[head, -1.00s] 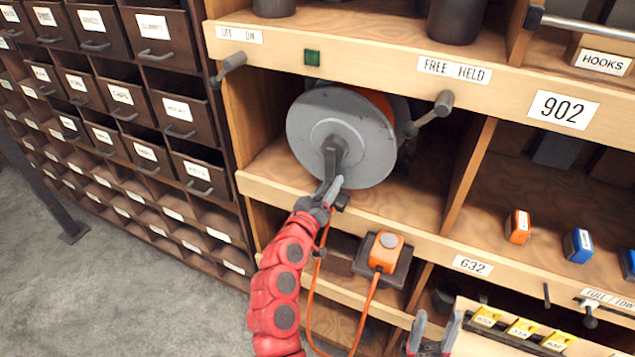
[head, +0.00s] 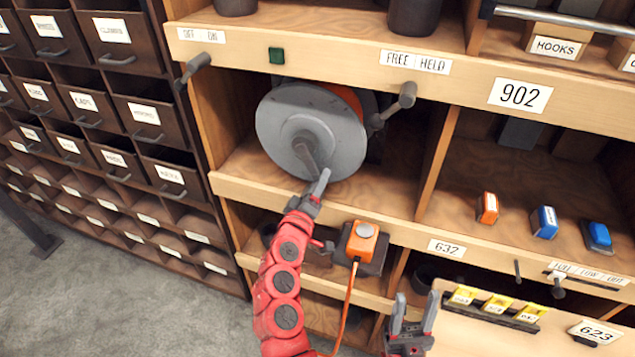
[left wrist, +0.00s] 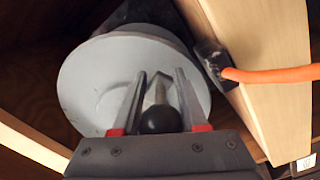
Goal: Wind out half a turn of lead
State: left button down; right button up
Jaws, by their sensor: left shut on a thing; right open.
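A grey cable reel (head: 300,112) stands in the upper open bay, with orange lead (head: 348,98) showing behind its face. Its crank (head: 306,152) points down and slightly right from the hub. My left gripper (head: 321,182) is shut on the crank's handle, low in front of the reel. In the left wrist view the gripper's fingers (left wrist: 160,80) stand either side of the handle's dark round knob (left wrist: 160,119), with the grey reel (left wrist: 100,85) behind. My right gripper (head: 412,308) is open and empty at the lower edge of the head view.
A lever (head: 393,106) labelled FREE and HELD sits right of the reel; another lever (head: 196,66) labelled OFF and ON is at left, near a green square (head: 276,55). An orange box (head: 362,240) with a cord sits below. Drawers (head: 140,115) fill the left.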

pick_arm(q)
jog(key=shift+a+r, duration=0.1)
jog(key=shift+r, duration=0.1)
jog(key=c, duration=0.9)
grip_release()
jog(key=o, duration=0.4)
jog(key=shift+w+f, duration=0.1)
jog(key=shift+f, duration=0.05)
jog(key=shift+c, duration=0.2)
jog(key=shift+s, duration=0.45)
jog(key=p+v, duration=0.4)
jog(key=v, duration=1.2)
jog(key=shift+s+a+p, duration=0.2)
jog(key=shift+s+p, duration=0.1)
jog(key=shift+p, duration=0.1)
